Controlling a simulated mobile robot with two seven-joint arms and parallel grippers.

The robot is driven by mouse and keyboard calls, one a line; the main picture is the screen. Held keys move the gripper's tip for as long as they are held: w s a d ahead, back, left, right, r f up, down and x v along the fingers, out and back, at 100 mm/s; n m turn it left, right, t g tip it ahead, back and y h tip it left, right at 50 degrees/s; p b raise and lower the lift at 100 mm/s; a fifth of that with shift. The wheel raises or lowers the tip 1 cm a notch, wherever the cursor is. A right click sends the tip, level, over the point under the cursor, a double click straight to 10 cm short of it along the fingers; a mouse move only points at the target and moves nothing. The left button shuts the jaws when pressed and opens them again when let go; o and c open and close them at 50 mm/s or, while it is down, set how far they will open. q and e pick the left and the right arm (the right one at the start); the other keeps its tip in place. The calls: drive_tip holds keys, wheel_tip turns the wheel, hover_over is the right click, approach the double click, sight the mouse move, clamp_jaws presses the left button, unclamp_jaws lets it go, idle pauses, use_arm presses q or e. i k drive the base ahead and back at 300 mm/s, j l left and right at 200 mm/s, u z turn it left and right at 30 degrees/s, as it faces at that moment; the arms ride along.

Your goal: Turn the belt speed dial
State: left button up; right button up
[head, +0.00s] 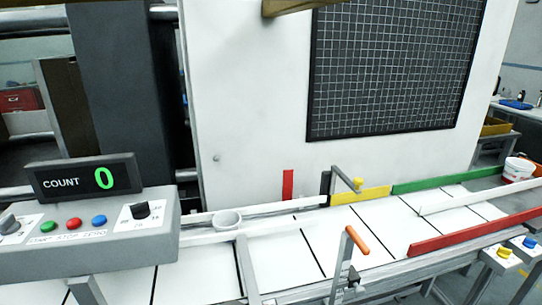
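A grey control box (85,255) stands at the left, in front of the conveyor. A black dial (141,210) sits on a white scale plate with small numbers at the right end of its panel. A second, grey dial (9,224) sits at the left end, partly cut off by the picture's edge. The labels do not let me tell which is the belt speed dial. Green (48,227), red (74,223) and blue (99,220) buttons sit between the dials. Neither gripper is in view.
A counter display (83,178) above the box reads 0. The pale conveyor belt (290,255) runs rightward with red (470,234), yellow (361,195) and green (448,180) guide rails. An orange-handled lever (357,240) stands at the front edge.

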sight(140, 211)
drive_tip(key=u, duration=1.3)
